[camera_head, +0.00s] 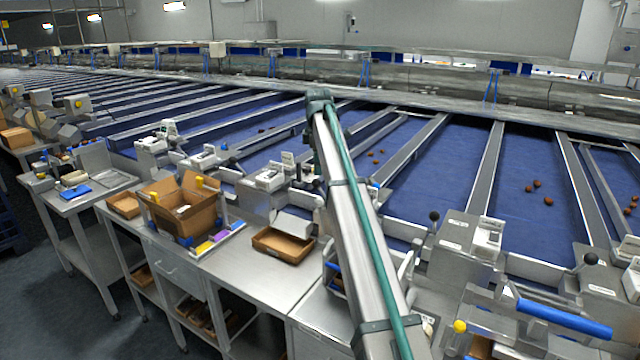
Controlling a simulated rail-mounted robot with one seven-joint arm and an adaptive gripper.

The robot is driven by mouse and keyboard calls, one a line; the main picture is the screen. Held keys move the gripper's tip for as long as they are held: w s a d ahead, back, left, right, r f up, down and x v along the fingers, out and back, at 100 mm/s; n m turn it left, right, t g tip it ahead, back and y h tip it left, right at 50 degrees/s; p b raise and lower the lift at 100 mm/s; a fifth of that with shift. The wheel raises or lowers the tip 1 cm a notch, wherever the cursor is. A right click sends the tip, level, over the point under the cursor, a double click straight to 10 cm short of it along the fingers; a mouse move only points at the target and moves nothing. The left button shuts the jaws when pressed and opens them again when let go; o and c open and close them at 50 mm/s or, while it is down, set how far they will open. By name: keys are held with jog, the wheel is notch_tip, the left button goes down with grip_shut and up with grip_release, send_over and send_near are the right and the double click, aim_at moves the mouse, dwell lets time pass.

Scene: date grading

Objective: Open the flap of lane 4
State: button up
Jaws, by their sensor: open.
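Several blue lanes (450,175) run side by side away from me, split by grey metal dividers. At their near ends stand metal housings with white boxes (487,237) and small labels too small to read, so I cannot tell which lane is lane 4. Levers with black knobs stand by some lane ends, one at the middle right (434,216) and one farther right (591,259). I cannot make out whether any flap is open or shut. My arm rises across the middle and hides part of the lane ends behind it. My gripper cannot be seen.
A steel bench (240,275) carries an open cardboard box (183,212) and a shallow brown tray (283,245). A blue bar (563,320) and a yellow knob (460,326) are at the lower right. Brown dates (537,184) lie scattered on the lanes.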

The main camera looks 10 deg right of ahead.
aim_at(317, 180)
jog(key=f, duration=0.2)
jog(key=w+f+p, duration=0.1)
jog(key=f, duration=0.2)
jog(key=f+p, duration=0.1)
jog(key=f, duration=0.2)
jog(key=shift+w+d+f, duration=0.1)
jog(key=shift+w+f, duration=0.1)
jog(key=shift+w, duration=0.1)
grip_shut()
